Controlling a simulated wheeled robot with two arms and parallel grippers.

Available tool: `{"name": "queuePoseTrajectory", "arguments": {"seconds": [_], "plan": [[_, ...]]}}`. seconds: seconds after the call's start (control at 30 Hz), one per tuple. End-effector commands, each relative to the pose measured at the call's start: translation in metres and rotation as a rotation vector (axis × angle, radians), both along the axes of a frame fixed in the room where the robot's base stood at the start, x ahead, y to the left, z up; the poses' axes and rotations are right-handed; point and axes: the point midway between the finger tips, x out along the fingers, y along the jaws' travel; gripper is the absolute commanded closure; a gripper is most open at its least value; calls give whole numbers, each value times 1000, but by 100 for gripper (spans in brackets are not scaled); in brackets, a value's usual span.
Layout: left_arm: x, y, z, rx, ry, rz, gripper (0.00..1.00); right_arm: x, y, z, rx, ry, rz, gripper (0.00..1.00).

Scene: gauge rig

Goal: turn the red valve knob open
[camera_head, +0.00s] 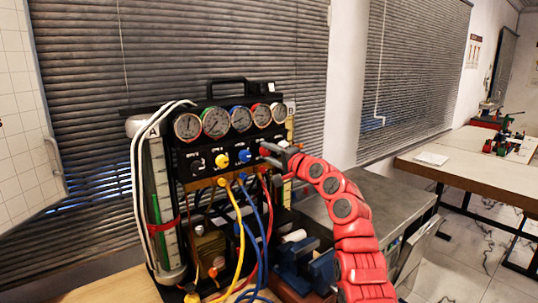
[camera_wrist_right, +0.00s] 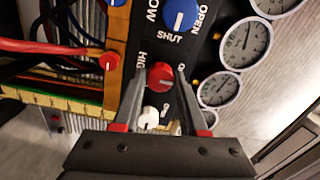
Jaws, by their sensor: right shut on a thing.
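The red valve knob (camera_wrist_right: 160,76) is on the black front panel (camera_wrist_right: 212,18) of the gauge rig. In the right wrist view it sits between the two fingertips of my right gripper (camera_wrist_right: 161,78), which is shut on it. In the head view my right gripper (camera_head: 271,155) reaches the right end of the knob row from the right, and its fingers largely hide the red knob. A blue knob (camera_head: 245,156) with OPEN and SHUT marks also shows in the wrist view (camera_wrist_right: 181,15). A yellow knob (camera_head: 222,161) is further left. My left gripper is not in view.
Several round gauges (camera_head: 215,122) line the rig above the knobs. Yellow, blue and red hoses (camera_head: 238,230) hang below. A small white knob (camera_wrist_right: 149,117) is close to my right gripper's fingers. A grey cabinet top (camera_head: 385,195) is right of the rig.

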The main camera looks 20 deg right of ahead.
Motion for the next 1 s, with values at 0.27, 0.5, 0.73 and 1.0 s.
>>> {"name": "queuePoseTrajectory", "arguments": {"seconds": [0.27,0.5,0.73,1.0], "plan": [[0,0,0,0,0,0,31,0,1,-2,0,3,1,28],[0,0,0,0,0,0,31,0,0,-1,1,1,1,28],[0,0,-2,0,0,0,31,-9,-3,-1,0,0,2,28],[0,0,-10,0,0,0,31,-46,-18,-2,0,-4,-2,28]]}}
